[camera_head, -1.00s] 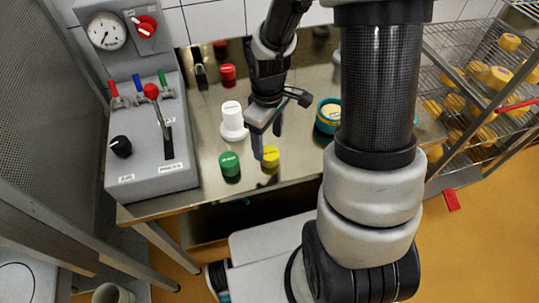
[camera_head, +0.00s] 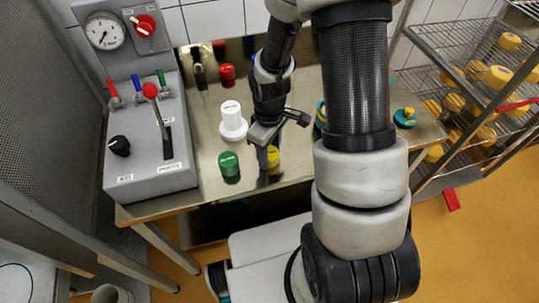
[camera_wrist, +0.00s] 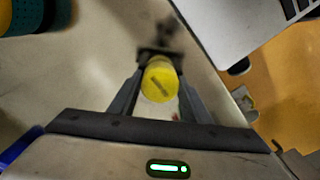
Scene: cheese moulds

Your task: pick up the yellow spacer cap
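The yellow spacer cap (camera_head: 273,154) stands on the metal table near its front edge, right of the green cap (camera_head: 229,164). My gripper (camera_head: 266,151) is down at the yellow cap, partly hiding it in the head view. In the wrist view the yellow cap (camera_wrist: 160,84) sits between the two fingers of my gripper (camera_wrist: 160,90), one on each side. The fingers look open around it; I cannot make out firm contact. The cap looks upright, with a dark mark on its top.
A white stepped piece (camera_head: 233,122) stands behind the green cap, and a red cap (camera_head: 227,76) farther back. A grey control box (camera_head: 150,145) with lever is at left. A teal and yellow item (camera_head: 405,117) stands at right, near a wire rack (camera_head: 470,90) of cheeses.

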